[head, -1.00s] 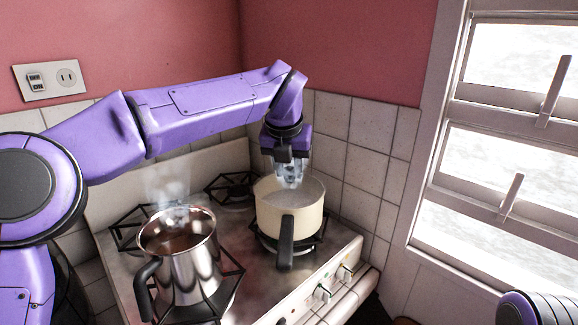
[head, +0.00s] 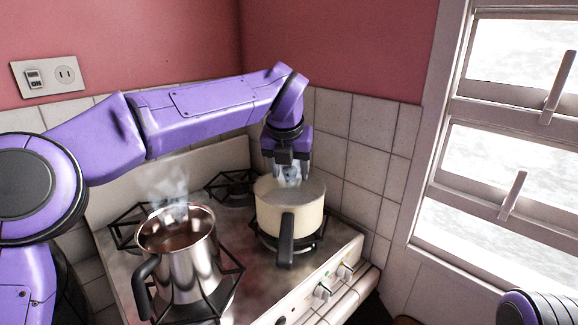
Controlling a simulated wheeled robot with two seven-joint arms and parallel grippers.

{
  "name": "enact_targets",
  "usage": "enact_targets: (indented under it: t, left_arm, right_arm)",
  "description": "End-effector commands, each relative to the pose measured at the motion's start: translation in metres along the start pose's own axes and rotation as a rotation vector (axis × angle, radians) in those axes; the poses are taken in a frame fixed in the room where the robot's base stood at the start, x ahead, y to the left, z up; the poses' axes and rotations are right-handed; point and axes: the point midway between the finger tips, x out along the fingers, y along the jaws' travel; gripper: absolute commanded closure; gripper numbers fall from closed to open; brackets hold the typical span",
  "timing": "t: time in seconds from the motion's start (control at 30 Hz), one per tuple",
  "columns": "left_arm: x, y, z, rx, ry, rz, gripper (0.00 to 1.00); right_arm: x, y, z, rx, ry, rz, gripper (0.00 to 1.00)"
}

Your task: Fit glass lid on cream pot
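The cream pot (head: 288,215) stands on the right front burner of the stove, its dark handle (head: 286,240) pointing toward me. Its top looks pale and greyish. I cannot make out a clear glass lid; steam and the gripper cover the far part of the rim. My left gripper (head: 291,172) points down just above the pot's far rim. Its fingertips blur into the pale haze there, so I cannot tell whether they hold a lid knob. My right gripper is out of view.
A steaming steel pot (head: 190,262) of brown liquid stands on the left front burner, close to the cream pot. The back burner (head: 232,186) is empty. Tiled walls close in behind, and a window (head: 500,150) is at the right.

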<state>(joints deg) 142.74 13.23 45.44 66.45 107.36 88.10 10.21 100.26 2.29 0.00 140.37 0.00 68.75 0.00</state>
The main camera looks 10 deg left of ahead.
Motion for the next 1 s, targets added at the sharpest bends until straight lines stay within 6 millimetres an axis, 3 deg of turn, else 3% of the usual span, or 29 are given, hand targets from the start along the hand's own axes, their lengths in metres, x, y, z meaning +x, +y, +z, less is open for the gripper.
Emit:
enact_targets:
  t: [0.37, 0.73, 1.0]
  left_arm:
    - [-0.007, 0.001, 0.002, -0.002, -0.006, 0.000, 0.36]
    - [-0.089, 0.000, 0.001, -0.001, -0.007, 0.000, 0.36]
    - [-0.106, 0.000, 0.001, 0.000, -0.003, 0.001, 0.36]
  right_arm:
    - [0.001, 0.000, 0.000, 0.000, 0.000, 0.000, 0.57]
    - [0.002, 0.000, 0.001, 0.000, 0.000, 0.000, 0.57]
    - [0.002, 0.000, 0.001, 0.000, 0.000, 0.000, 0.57]
